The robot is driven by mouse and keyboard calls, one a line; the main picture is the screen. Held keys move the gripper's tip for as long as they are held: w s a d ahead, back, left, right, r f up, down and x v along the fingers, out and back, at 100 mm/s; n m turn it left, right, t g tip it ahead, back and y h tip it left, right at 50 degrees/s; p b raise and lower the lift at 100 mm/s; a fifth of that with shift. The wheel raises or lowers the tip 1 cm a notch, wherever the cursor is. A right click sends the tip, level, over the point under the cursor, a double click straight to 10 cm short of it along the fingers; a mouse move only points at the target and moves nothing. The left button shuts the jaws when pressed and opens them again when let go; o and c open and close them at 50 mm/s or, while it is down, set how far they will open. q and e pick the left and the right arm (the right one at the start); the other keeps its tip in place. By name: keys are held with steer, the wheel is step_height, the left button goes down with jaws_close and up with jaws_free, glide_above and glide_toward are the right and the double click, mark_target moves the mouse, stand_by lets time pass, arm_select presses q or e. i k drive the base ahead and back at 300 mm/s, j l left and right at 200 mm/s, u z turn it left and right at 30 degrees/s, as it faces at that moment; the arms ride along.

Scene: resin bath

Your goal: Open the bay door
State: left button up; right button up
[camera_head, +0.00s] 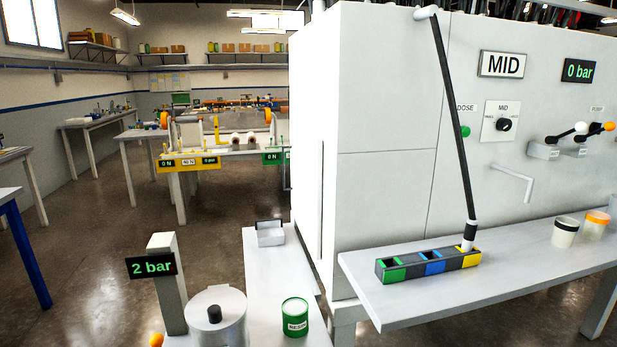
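A large white cabinet (385,110) fills the right half of the head view. Thin seams divide its front into panels. A white bent bar handle (515,182) sits on the front below a black knob (503,124). A tall dark slit (321,200) runs down the left side face, beside a narrow panel edge. No panel stands visibly open. I cannot tell which panel is the bay door. Neither of my grippers is in view.
A bench (400,310) before the cabinet carries a coloured slotted block (408,272), with a black hose in its yellow end, and two cups. A lower left table (262,268) holds a lidded pot (235,315) and a green can (295,318). Floor at left is open.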

mark_target(307, 149)
steer(key=j+u, duration=0.15)
steer(key=j, duration=0.2)
steer(key=j+u, duration=0.2)
steer(key=u, duration=0.7)
steer(key=i+j, duration=0.1)
steer(key=j, duration=0.35)
steer(key=i+j, duration=0.1)
steer(key=j, duration=0.35)
steer(key=i+j+u, duration=0.2)
steer(key=j, duration=0.2)
steer(key=i+j+u, duration=0.15)
steer(key=i+j, duration=0.35)
steer(key=i, duration=0.2)
steer(key=i+j, duration=0.2)
steer(key=i, duration=0.2)
steer(key=i+j, duration=0.15)
steer(key=i, duration=0.2)
steer(key=i+z, duration=0.45)
steer(key=i+j+z, duration=0.1)
steer(key=i+z, duration=0.35)
steer(key=i+l+z, duration=0.1)
steer(key=i+z, duration=0.6)
steer(key=i+j+z, duration=0.1)
steer(key=i+z, duration=0.25)
